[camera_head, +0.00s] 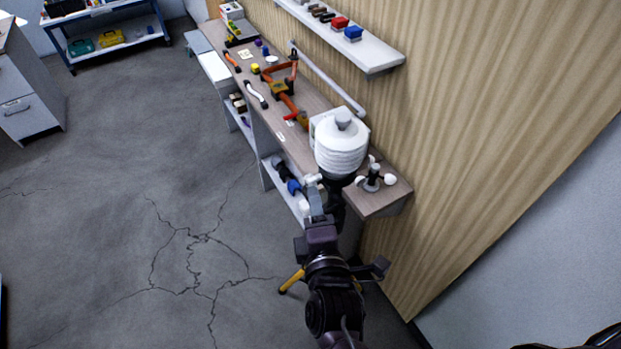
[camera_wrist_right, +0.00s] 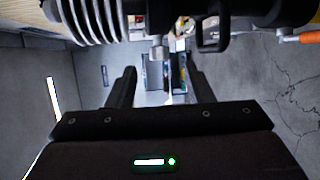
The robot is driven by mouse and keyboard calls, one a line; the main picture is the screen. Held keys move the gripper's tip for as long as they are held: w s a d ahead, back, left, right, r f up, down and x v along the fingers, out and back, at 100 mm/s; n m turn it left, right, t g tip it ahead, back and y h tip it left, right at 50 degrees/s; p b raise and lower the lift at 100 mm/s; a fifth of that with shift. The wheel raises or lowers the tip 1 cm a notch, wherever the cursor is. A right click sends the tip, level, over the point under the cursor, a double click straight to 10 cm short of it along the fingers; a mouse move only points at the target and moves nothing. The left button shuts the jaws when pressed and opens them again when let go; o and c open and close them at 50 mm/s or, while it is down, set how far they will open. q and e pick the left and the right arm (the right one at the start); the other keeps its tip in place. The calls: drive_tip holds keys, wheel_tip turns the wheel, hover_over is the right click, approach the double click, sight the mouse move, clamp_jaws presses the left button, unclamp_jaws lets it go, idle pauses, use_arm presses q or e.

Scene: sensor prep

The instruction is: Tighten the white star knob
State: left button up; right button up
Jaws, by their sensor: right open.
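A small white knob (camera_head: 312,179), which looks like the star knob, sits at the lower left of a white ribbed sensor housing (camera_head: 341,157). In the right wrist view a pale knob-like part (camera_wrist_right: 157,47) shows beyond and between my fingertips, below a dark mount. Its star shape cannot be made out. My right gripper (camera_head: 317,205) is just below the knob in the head view. In the wrist view my right gripper (camera_wrist_right: 160,80) is open, with nothing seen between its fingers. The ribbed housing (camera_wrist_right: 85,18) is at the upper left there. My left gripper is not in view.
A yellow tripod leg (camera_head: 291,281) stands beside my right arm. The workbench (camera_head: 385,200) along the wooden wall holds a small cup anemometer (camera_head: 374,177), an orange tool (camera_head: 283,88) and other tools. A wall shelf (camera_head: 370,58) is above.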

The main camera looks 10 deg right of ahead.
sight(311, 181)
drive_tip(key=w, duration=0.5)
drive_tip(key=w+f, duration=0.1)
drive_tip(key=w, duration=0.1)
drive_tip(key=shift+w, duration=0.4)
